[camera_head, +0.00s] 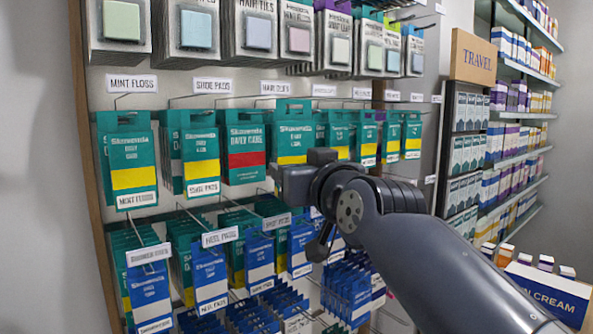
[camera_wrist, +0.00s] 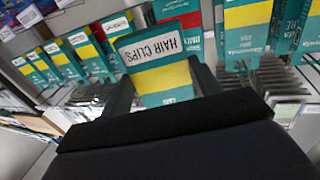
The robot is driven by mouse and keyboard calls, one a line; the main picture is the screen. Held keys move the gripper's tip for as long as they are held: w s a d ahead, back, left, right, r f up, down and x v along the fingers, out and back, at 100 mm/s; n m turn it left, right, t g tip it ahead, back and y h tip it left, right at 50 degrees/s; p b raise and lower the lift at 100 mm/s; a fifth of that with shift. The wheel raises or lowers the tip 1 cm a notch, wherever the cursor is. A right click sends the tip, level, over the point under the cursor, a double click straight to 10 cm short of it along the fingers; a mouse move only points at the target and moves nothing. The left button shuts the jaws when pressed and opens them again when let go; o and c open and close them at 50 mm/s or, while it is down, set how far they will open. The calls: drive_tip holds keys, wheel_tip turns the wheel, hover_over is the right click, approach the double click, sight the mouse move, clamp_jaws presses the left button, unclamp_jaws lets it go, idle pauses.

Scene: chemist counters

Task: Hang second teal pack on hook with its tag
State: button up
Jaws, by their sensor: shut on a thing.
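My gripper (camera_head: 300,178) is shut on a teal pack (camera_head: 292,128) with a yellow band, in front of the middle row of hooks. In the wrist view the pack (camera_wrist: 158,62) sits between the two fingers (camera_wrist: 165,92), and its white label reads HAIR CLIPS. In the head view it hangs upright just below a shelf tag (camera_head: 275,88) that appears to read HAIR CLIPS. I cannot tell whether the hook passes through its hole. My gripper hides its lower part.
A red-banded teal pack (camera_head: 246,150) hangs close on the left, and yellow-banded teal packs (camera_head: 333,132) hang close on the right. Blue packs (camera_head: 209,275) hang on hooks below, and grey packs (camera_head: 252,35) above. A TRAVEL sign (camera_head: 473,57) and stocked shelves stand at right.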

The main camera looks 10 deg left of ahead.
drive_tip(key=w+a+p, duration=0.2)
drive_tip(key=p, duration=0.1)
drive_tip(key=w+a+p, duration=0.1)
drive_tip(key=a+p, duration=0.1)
drive_tip(key=p, duration=0.2)
drive_tip(key=shift+w+a+f, duration=0.1)
drive_tip(key=shift+w+a, duration=0.15)
drive_tip(key=shift+w, duration=0.1)
drive_tip(key=shift+w+p, duration=0.1)
drive_tip(key=shift+p, duration=0.3)
drive_tip(key=w+a+p, duration=0.4)
drive_tip(key=a+p, duration=0.1)
drive_tip(key=p, duration=0.1)
drive_tip(key=shift+w+f+p, duration=0.15)
drive_tip(key=shift+f+p, duration=0.2)
drive_tip(key=shift+f, duration=0.05)
idle(0.5)
drive_tip(key=shift+a, duration=0.15)
idle(0.4)
